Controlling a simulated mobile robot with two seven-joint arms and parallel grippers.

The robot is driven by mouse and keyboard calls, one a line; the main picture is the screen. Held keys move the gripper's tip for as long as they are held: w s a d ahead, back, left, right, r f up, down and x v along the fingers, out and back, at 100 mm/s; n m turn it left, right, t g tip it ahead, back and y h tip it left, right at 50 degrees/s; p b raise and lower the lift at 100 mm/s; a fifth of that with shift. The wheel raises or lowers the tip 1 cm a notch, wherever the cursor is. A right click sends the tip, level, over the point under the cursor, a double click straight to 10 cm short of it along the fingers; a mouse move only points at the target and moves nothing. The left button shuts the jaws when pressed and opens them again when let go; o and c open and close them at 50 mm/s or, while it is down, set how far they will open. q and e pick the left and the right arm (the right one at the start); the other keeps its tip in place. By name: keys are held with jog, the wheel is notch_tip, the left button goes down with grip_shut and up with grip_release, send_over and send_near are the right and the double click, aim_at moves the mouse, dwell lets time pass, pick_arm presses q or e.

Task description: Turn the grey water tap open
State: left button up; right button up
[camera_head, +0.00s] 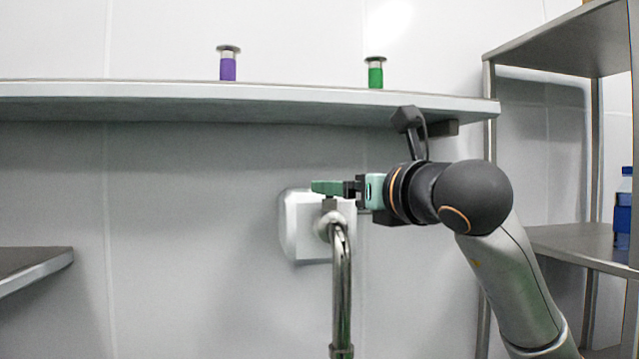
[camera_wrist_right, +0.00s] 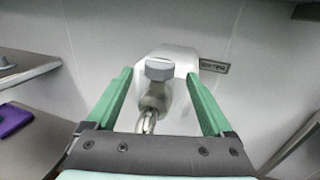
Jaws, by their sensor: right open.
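The grey water tap (camera_head: 328,206) sits on a pale box on the wall, with a shiny metal pipe (camera_head: 342,285) running down from it. My right gripper (camera_head: 326,187) comes in from the right, its green fingers level with the top of the tap. In the right wrist view the tap's grey handle (camera_wrist_right: 159,70) shows between the two spread fingers of the open right gripper (camera_wrist_right: 159,78). There is a gap on each side of the handle in that view. I cannot tell whether the fingers reach fully around it. My left gripper is not in view.
A long shelf (camera_head: 170,96) above the tap holds a purple-banded container (camera_head: 228,66) and a green-banded container (camera_head: 375,74). A metal rack (camera_head: 560,240) with a blue bottle (camera_head: 624,212) stands at the right. A ledge (camera_head: 35,268) juts in at the left. The wall left of the tap is clear.

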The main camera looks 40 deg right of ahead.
jog(key=p+x, duration=0.1)
jog(key=x, duration=0.7)
jog(key=shift+w+p, duration=0.3)
jog(key=shift+p, duration=0.1)
grip_shut()
